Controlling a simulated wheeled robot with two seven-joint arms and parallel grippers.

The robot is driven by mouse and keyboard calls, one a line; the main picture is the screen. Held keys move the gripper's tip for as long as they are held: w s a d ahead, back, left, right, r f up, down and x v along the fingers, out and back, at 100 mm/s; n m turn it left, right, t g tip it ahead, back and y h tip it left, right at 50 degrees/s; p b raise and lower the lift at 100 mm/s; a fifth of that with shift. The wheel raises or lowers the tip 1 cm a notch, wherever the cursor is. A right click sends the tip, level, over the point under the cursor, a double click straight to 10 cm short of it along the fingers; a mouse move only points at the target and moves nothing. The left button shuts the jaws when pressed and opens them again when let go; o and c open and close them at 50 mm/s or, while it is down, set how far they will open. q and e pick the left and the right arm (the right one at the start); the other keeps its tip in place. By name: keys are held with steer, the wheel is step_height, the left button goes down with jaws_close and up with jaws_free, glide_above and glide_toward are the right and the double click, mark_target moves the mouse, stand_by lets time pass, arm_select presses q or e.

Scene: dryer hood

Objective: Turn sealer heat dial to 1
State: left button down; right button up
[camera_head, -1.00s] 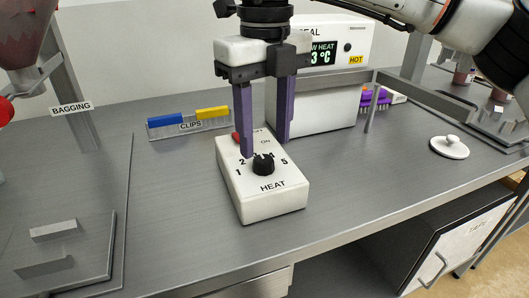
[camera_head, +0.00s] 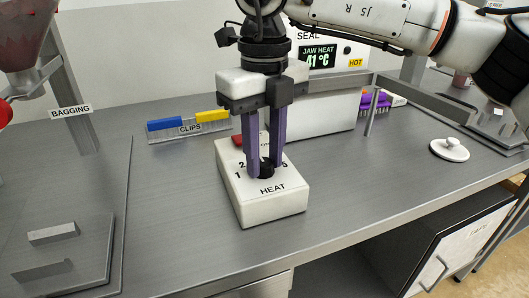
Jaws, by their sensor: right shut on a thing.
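The heat control box (camera_head: 262,206) is white, with a black dial (camera_head: 267,171) on its sloped top. Printed numbers 1, 2 and 5 show around the dial, with HEAT below; the other numbers are hidden by my fingers. My right gripper (camera_head: 266,168) points straight down, its purple fingers shut on the dial, one on each side. The dial's pointer cannot be made out. The sealer (camera_head: 311,115) stands behind, its display (camera_head: 318,57) reading JAW HEAT 41 °C. My left gripper is out of view.
A clips rack (camera_head: 190,132) with blue and yellow clips stands at the back left. A white lid (camera_head: 449,149) lies at the right. The counter in front of the box is clear.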

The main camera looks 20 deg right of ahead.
steer(key=n+p, duration=0.1)
steer(key=n, duration=0.2)
steer(key=shift+r, duration=0.1)
steer(key=n+p, duration=0.1)
steer(key=n, duration=0.3)
steer(key=shift+d+p, duration=0.1)
steer(key=shift+p, duration=0.2)
steer(key=shift+w+n, duration=0.1)
steer(key=shift+n, duration=1)
steer(key=n+p, duration=0.1)
steer(key=n, duration=0.1)
steer(key=shift+n, duration=0.4)
steer(key=n, duration=0.3)
steer(key=shift+w, duration=0.1)
steer(key=shift+n+p, duration=0.3)
steer(key=shift+n, duration=0.1)
